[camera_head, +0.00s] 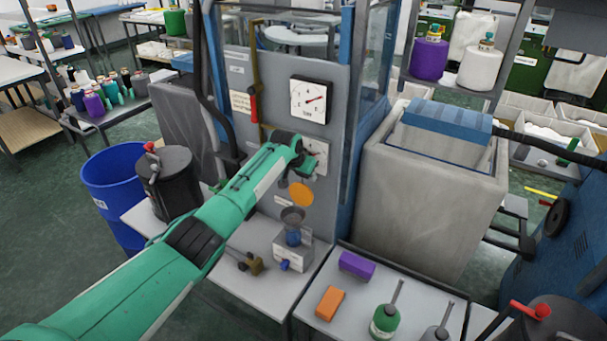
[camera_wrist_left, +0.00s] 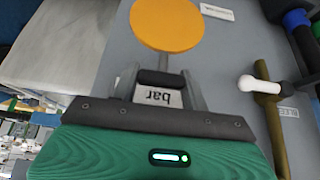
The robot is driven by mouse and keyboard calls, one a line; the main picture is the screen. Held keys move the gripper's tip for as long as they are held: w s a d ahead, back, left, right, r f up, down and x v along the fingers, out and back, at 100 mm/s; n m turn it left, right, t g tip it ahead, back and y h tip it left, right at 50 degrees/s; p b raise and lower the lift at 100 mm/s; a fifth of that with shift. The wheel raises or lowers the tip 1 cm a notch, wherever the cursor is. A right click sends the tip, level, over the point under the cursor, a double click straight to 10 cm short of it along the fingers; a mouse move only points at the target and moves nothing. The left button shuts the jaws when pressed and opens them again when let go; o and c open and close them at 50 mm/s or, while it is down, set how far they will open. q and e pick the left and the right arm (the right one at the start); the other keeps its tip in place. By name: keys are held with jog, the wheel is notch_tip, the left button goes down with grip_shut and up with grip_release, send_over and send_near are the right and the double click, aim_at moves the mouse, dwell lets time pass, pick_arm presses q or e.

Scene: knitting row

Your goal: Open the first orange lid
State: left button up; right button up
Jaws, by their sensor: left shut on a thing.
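The orange lid (camera_head: 301,194) is a round disc standing up above a dark cup (camera_head: 292,214) on a small machine in front of the grey panel. In the left wrist view the lid (camera_wrist_left: 167,24) is a flat orange disc with a short grey stem running to a dark bar between my fingers. My left gripper (camera_head: 308,165) is just above the lid in the head view, and its fingers (camera_wrist_left: 160,78) are shut on the lid by that bar. The exact contact is partly hidden. My right gripper is not in view.
A gauge (camera_head: 312,100) and a red-handled brass lever (camera_head: 254,105) are on the panel above. A dark pot (camera_head: 170,182) stands left.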

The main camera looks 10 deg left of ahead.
pick_arm(q)
jog(key=shift+f, duration=0.1)
jog(key=o, duration=1.3)
jog(key=shift+c, duration=0.2)
jog(key=shift+o, duration=0.7)
jog(key=shift+w+d+f, duration=0.1)
jog(key=shift+w, duration=0.05)
jog(key=shift+v, duration=0.9)
jog(key=b+v, duration=0.3)
jog(key=v, duration=0.9)
